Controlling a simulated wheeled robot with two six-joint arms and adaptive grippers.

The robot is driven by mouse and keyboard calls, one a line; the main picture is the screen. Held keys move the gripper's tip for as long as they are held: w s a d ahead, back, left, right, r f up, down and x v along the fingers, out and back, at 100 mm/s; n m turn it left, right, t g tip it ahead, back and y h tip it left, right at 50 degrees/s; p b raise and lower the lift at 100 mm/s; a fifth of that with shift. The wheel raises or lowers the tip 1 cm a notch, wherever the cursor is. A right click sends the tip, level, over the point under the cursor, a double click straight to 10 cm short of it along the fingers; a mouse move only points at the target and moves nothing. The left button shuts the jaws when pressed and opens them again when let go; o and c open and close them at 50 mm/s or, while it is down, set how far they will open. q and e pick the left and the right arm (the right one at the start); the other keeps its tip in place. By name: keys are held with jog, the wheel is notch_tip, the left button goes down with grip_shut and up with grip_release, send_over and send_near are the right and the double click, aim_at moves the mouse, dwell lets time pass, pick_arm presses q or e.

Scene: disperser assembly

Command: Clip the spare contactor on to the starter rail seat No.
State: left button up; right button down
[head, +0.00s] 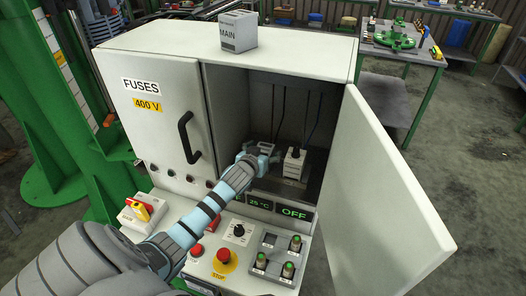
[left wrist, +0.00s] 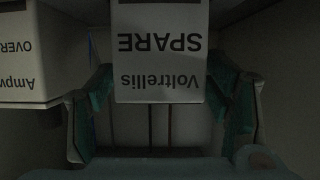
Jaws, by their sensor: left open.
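The spare contactor, a pale block lettered SPARE (left wrist: 160,45), shows upside down in the left wrist view. My left gripper (left wrist: 163,85) is open, with teal finger pads on both sides of the block; I cannot tell whether they touch it. In the head view my left gripper (head: 262,154) reaches into the open cabinet and hides most of this block. The starter rail and its seats cannot be made out clearly. My right gripper is not in view.
A pale block marked with a cut-off "OVER" (left wrist: 28,50) stands close beside; a white block (head: 293,163) shows inside the cabinet. A MAIN block (head: 238,32) stands on the cabinet top (head: 170,45). The cabinet door (head: 375,190) stands open at right. A control panel (head: 215,262) lies below.

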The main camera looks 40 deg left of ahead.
pick_arm(q)
jog(key=v, duration=1.2)
